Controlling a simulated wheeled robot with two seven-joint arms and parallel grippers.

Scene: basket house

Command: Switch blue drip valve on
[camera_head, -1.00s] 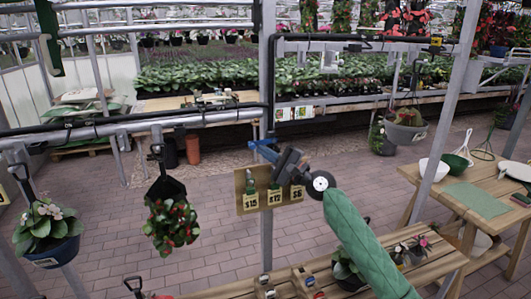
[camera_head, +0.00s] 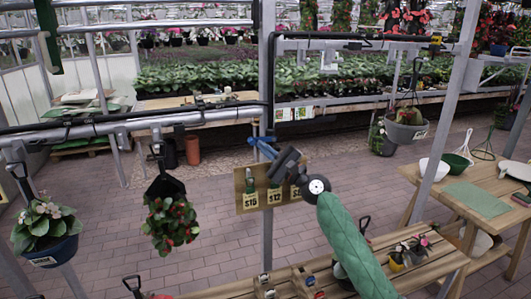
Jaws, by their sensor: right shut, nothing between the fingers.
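The blue drip valve (camera_head: 264,148) sits on the grey post, just above the wooden price board. Its blue part slants down to the right. My right gripper (camera_head: 279,163) comes in from the lower right on the green-sleeved arm. It is shut and empty, with its tip close to the right end of the blue part. I cannot tell whether they touch. The gripper hides part of the valve's right side and of the board. My left gripper is not in view.
The wooden price board (camera_head: 249,201) hangs right behind my right gripper. A hanging red-flowered plant (camera_head: 172,224) is to the left. A slatted bench (camera_head: 410,262) lies below, and a wooden table (camera_head: 498,205) stands at right. The paved floor between is open.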

